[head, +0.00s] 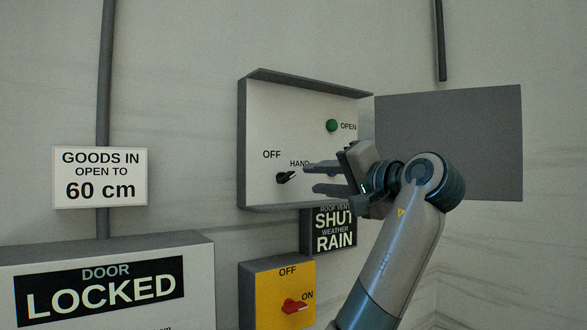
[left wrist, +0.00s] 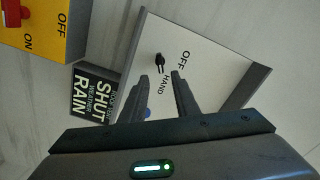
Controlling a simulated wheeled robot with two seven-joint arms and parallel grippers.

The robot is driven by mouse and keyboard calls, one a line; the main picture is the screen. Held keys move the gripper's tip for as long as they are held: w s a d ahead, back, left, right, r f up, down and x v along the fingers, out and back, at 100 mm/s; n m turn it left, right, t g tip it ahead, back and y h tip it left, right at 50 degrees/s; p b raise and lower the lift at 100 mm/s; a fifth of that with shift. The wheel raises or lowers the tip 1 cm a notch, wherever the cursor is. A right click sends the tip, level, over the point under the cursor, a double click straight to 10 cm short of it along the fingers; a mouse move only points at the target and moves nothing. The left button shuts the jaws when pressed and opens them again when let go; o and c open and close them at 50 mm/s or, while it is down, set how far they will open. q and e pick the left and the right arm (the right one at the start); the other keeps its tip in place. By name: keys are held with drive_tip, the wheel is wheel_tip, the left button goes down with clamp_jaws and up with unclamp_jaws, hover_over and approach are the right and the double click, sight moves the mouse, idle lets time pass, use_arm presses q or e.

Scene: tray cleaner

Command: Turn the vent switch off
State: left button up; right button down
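The vent switch is a small black knob (head: 286,177) on the white face of a grey wall box (head: 290,110). OFF is printed at its upper left and HAND at its upper right; its pointer leans toward HAND. The knob also shows in the left wrist view (left wrist: 159,60). My left gripper (head: 307,178) is open and empty, just right of the knob in the head view. In the left wrist view its fingertips (left wrist: 160,75) are apart, with the knob just beyond the gap. I cannot tell whether they touch the box. My right gripper is not in view.
A green OPEN lamp or button (head: 332,125) is above. A blue one (left wrist: 147,112) sits behind my fingers. A sign (head: 335,230) reads roof vent SHUT, weather RAIN. A yellow box with a red switch (head: 295,305) is below. A grey panel (head: 450,140) stands at right.

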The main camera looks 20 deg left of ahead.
sight(291, 178)
use_arm(q)
drive_tip(key=p+x, duration=0.4)
drive_tip(key=x, duration=0.4)
drive_tip(key=shift+w+a+r, duration=0.1)
drive_tip(key=shift+a, duration=0.05)
drive_tip(key=shift+w+a, duration=0.35)
drive_tip(key=shift+a, duration=0.05)
clamp_jaws()
